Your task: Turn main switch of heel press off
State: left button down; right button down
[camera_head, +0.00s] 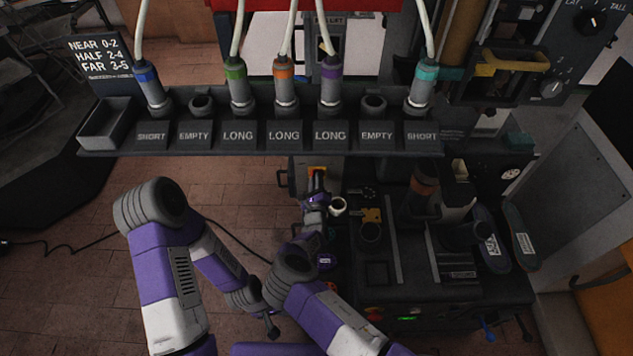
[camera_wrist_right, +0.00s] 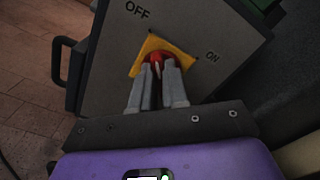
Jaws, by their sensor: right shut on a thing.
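The main switch is a red knob (camera_wrist_right: 154,60) on a yellow square plate (camera_wrist_right: 178,55), set in a grey box face marked OFF at the upper left and ON at the right. My right gripper (camera_wrist_right: 155,72) is shut on the red knob. The fingers cover most of it, so its exact angle is hard to read. In the head view the switch's yellow and red (camera_head: 318,172) show small just beyond my right gripper (camera_head: 317,187). My left arm comes in from the left, bent low. Its gripper end is dark and unclear.
A rack (camera_head: 260,140) with corded plugs and labels SHORT, EMPTY and LONG spans the upper middle. The dark press body (camera_head: 400,250) stands right of the switch. A black handle (camera_wrist_right: 68,75) sticks out left of the switch box. Brick floor lies open at left.

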jog(key=shift+n, duration=0.6)
jog(key=c, duration=1.1)
grip_release()
jog(key=shift+c, duration=0.2)
jog(key=shift+s, duration=0.1)
jog(key=s+p, duration=0.2)
jog(key=s, duration=0.5)
jog(key=shift+s, duration=0.2)
